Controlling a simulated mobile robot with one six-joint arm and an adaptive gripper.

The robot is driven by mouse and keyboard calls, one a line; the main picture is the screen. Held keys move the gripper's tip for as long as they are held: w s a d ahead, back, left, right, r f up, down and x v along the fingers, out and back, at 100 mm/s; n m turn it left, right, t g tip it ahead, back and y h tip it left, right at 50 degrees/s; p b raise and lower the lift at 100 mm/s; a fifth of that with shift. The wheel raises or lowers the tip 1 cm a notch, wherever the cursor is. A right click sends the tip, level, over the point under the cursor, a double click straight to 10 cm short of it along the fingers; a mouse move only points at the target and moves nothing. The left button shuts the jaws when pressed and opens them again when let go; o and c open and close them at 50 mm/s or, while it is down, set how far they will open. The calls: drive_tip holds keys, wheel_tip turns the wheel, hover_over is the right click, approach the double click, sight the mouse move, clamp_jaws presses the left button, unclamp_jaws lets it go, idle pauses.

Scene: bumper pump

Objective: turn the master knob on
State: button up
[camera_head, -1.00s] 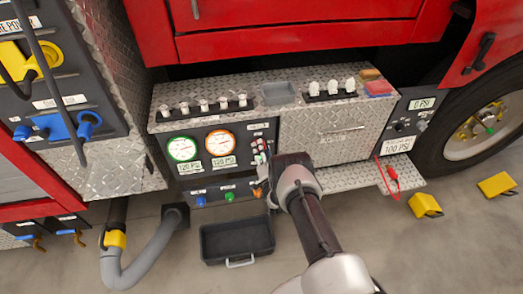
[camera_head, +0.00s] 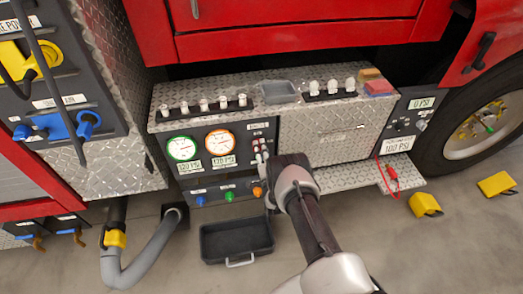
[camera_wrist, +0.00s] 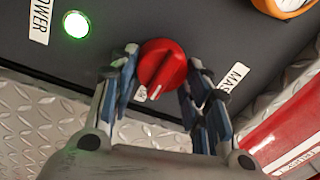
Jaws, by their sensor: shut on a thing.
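The master knob (camera_wrist: 162,64) is round and red, on a dark panel in the wrist view. Its raised grip and pale mark point down and slightly left in that view. A partly hidden label starting "MAS" (camera_wrist: 233,77) is right of it, and a small white label shows just below left. My gripper (camera_wrist: 163,72) has its blue-grey fingers on both sides of the knob, shut on it. In the head view my gripper (camera_head: 288,168) is at the right part of the pump panel; its fingertips and the knob are hidden there.
A lit green light (camera_wrist: 76,24) marked "POWER" and an orange-rimmed gauge (camera_wrist: 285,4) are near the knob. The pump panel has two gauges (camera_head: 183,148) and several coloured buttons (camera_head: 229,196). A black tray (camera_head: 237,240) lies below on the floor.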

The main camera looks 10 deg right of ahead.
drive_tip(key=o, duration=1.1)
drive_tip(key=shift+s, duration=0.1)
drive_tip(key=s, duration=0.8)
drive_tip(key=s+f, duration=0.1)
drive_tip(key=s, duration=0.2)
drive_tip(key=shift+s, duration=0.4)
drive_tip(key=shift+s, duration=0.1)
